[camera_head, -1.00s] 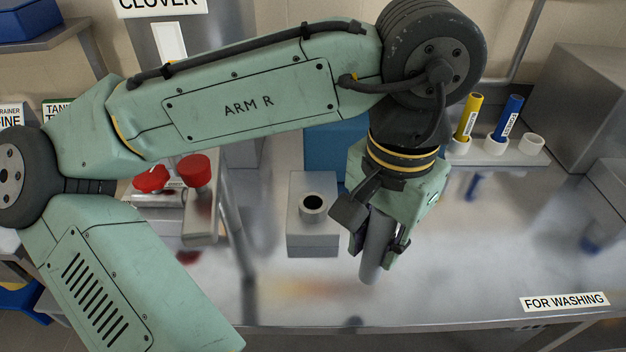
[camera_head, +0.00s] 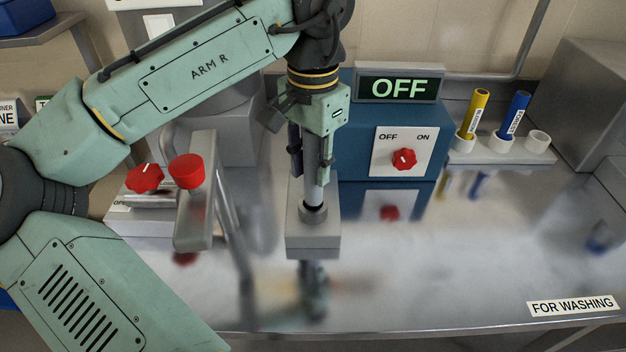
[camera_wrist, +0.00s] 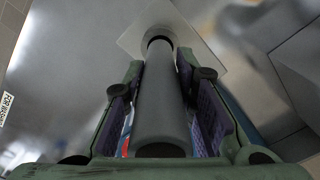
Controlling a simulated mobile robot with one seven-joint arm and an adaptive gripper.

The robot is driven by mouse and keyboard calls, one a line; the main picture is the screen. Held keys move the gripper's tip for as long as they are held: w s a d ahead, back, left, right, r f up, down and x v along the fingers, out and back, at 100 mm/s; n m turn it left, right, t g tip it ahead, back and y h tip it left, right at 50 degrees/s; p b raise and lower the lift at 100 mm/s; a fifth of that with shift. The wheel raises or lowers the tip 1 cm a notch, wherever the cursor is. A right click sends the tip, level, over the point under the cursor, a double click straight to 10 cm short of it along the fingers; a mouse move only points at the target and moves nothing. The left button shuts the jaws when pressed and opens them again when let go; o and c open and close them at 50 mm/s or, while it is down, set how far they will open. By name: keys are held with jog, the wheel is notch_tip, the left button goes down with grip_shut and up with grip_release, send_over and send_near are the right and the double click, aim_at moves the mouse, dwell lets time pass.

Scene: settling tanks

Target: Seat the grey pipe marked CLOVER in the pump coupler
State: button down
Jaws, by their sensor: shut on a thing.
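My gripper (camera_head: 311,168) is shut on the grey pipe (camera_head: 313,192), which stands close to upright. The pipe also runs away from the camera between the purple-padded fingers in the wrist view (camera_wrist: 160,100). Its lower end is at the round mouth of the pump coupler (camera_head: 313,218), a collar on a grey block. In the wrist view the coupler's ring (camera_wrist: 158,34) surrounds the pipe's far end. How deep the pipe sits is hidden. No CLOVER marking shows on the visible side of the pipe.
A blue pump box (camera_head: 360,155) stands behind the coupler, with an OFF display (camera_head: 399,89) and a red knob (camera_head: 404,160). A rack (camera_head: 515,158) holds yellow and blue tubes at right. The front bench is clear.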

aim_at(313, 181)
jog(key=shift+f+b, duration=1.9)
jog(key=shift+b, duration=0.15)
jog(key=shift+r, duration=0.2)
jog(key=shift+f, duration=0.15)
jog(key=c, duration=1.3)
grip_release()
notch_tip(313, 181, up, 12)
jog(key=shift+r, duration=0.15)
